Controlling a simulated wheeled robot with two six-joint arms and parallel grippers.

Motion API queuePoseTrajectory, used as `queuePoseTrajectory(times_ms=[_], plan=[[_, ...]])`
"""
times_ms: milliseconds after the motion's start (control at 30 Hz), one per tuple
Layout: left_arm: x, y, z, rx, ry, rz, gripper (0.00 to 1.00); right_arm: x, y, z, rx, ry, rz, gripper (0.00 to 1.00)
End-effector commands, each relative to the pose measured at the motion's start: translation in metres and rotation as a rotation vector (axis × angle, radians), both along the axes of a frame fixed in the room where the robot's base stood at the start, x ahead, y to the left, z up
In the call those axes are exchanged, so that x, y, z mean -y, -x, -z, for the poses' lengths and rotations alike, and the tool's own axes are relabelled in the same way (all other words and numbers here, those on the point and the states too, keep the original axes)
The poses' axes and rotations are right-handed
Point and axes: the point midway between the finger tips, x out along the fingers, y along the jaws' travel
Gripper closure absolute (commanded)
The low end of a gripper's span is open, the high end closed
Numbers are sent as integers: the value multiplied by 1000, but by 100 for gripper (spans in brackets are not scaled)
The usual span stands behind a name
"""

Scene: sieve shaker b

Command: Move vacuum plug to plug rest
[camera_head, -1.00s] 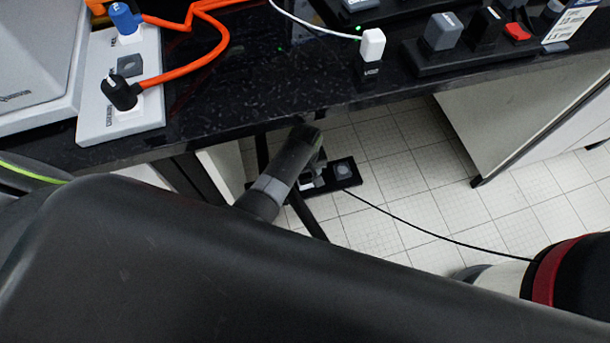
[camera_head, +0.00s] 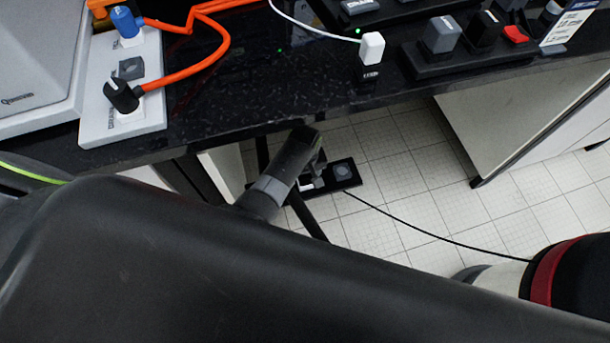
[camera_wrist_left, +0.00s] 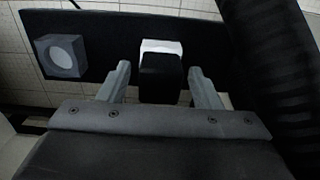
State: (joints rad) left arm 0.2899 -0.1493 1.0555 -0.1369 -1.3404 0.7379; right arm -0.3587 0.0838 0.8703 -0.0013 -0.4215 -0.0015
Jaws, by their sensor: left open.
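The black vacuum plug (camera_wrist_left: 160,78) stands against a white socket (camera_wrist_left: 161,46) in the left wrist view. My left gripper (camera_wrist_left: 159,69) is open, with one finger on each side of the plug and gaps visible on both sides. What I take for the plug rest is a grey block with a pale round face (camera_wrist_left: 62,55), left of the plug on the same black board (camera_wrist_left: 110,35). In the head view this block (camera_head: 342,170) shows low under the bench; the plug is mostly hidden by my left arm. My right gripper is not in view.
A ribbed black hose (camera_wrist_left: 270,60) lies close right of the gripper. A thin black cable (camera_head: 425,232) runs from the board to a red and black vacuum body (camera_head: 560,275). The black bench top (camera_head: 270,90) overhangs nearby; tiled floor (camera_head: 400,175) is open to the right.

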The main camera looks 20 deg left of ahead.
Motion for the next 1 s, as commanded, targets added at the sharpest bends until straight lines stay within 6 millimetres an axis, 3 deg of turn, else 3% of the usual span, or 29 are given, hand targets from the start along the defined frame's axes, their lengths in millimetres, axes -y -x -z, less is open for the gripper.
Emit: queuePoseTrajectory(times_ms=[700,1000], plan=[[0,0,0,0,0,0,42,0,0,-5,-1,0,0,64],[0,0,0,-1,-1,0,80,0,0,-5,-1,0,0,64]])
